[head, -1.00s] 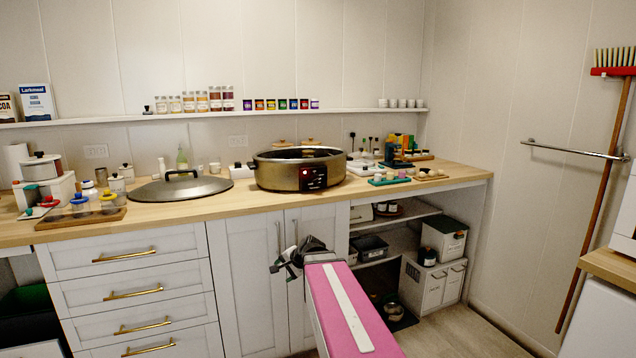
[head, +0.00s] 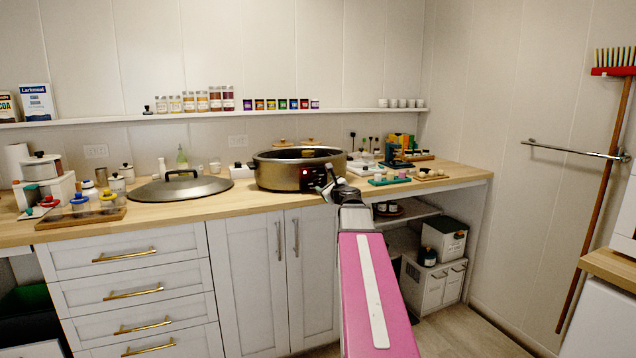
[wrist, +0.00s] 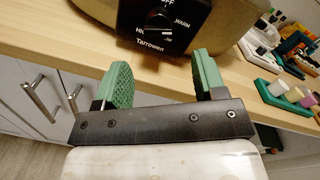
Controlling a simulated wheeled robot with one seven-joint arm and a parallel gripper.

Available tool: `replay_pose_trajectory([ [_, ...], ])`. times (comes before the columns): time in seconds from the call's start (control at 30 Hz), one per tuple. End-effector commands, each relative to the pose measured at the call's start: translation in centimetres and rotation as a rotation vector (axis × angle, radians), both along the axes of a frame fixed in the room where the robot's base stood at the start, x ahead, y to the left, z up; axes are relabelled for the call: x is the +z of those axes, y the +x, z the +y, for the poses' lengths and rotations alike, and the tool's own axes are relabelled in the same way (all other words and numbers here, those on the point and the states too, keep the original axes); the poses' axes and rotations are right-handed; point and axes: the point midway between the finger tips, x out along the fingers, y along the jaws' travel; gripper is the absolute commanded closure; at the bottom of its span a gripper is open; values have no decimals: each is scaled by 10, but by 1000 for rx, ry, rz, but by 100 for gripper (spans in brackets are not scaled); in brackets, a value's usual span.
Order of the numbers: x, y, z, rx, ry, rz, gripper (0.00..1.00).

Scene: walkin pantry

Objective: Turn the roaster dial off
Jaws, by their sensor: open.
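The roaster (head: 275,170) is a bronze-coloured round pan on the wooden counter, with a black control panel at its front right. The wrist view shows the roaster's body (wrist: 95,10) and the panel with a dark round dial (wrist: 158,22). "OFF" shows above the dial and "WARM" to its right; the dial's exact setting is too small to tell. My gripper (wrist: 160,85) is open and empty, its two green-padded fingers pointing at the panel. The dial lies ahead of the gap between them, apart from both. In the head view my gripper (head: 332,185) partly covers the panel.
A large lid (head: 180,188) lies on the counter left of the roaster. A green tray (head: 378,182) with small items stands to the right, also seen in the wrist view (wrist: 278,115). The counter's front edge and cabinet doors (head: 265,265) are below my gripper.

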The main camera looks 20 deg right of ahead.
Motion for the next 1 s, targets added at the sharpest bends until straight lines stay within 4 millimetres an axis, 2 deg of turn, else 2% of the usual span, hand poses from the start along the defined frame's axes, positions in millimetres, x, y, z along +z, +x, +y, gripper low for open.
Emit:
replay_pose_trajectory([
  [0.03,0,13,0,1,-1,0,36],
  [0.2,0,44,3,2,-2,1,36],
  [0.4,0,71,6,2,-2,1,36],
  [0.77,0,77,8,2,-2,1,36],
  [0.87,0,77,7,2,-2,1,65],
  [0.9,0,77,7,2,-2,1,78],
  [0.93,-1,77,7,1,-2,0,83],
  [1.0,0,77,7,1,-2,0,83],
])
